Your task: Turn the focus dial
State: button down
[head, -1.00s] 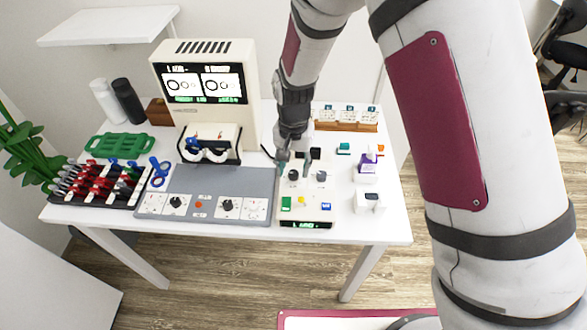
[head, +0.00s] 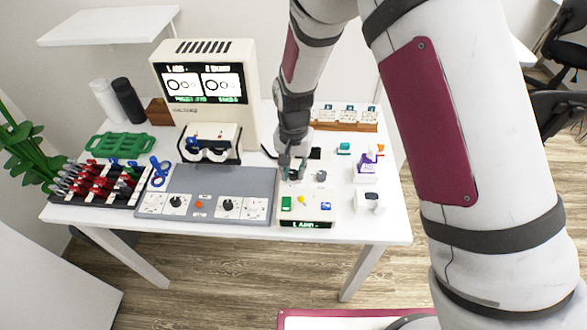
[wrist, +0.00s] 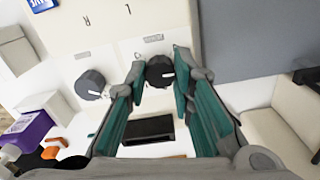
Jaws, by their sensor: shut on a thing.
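A white control box (head: 303,218) stands at the right of the grey panel, with two dark round dials on top. My gripper (head: 293,171) is down at the left dial, its fingers on either side of it. In the wrist view my gripper (wrist: 160,66) has its teal-padded fingers closed around this dark dial (wrist: 160,74), which has a white pointer mark. The other dial (head: 321,175) stands free to the right; it also shows in the wrist view (wrist: 90,84). The labels are too small to read, so I cannot tell which dial is the focus dial.
Green, yellow and blue buttons sit in front of the dials. A grey panel (head: 220,184) with knobs lies left. A monitor (head: 205,98) stands behind it. A purple-topped item (head: 366,164) and a white block (head: 369,202) stand right. A wooden card rack (head: 345,126) is behind.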

jog(key=n+b, duration=0.1)
jog(key=n, duration=0.3)
jog(key=shift+w, duration=0.1)
jog(key=shift+n+b, duration=0.4)
jog(key=shift+n, duration=1.8)
jog(key=c, duration=1.4)
grip_release()
jog(key=shift+o, duration=0.2)
jog(key=shift+r, duration=0.1)
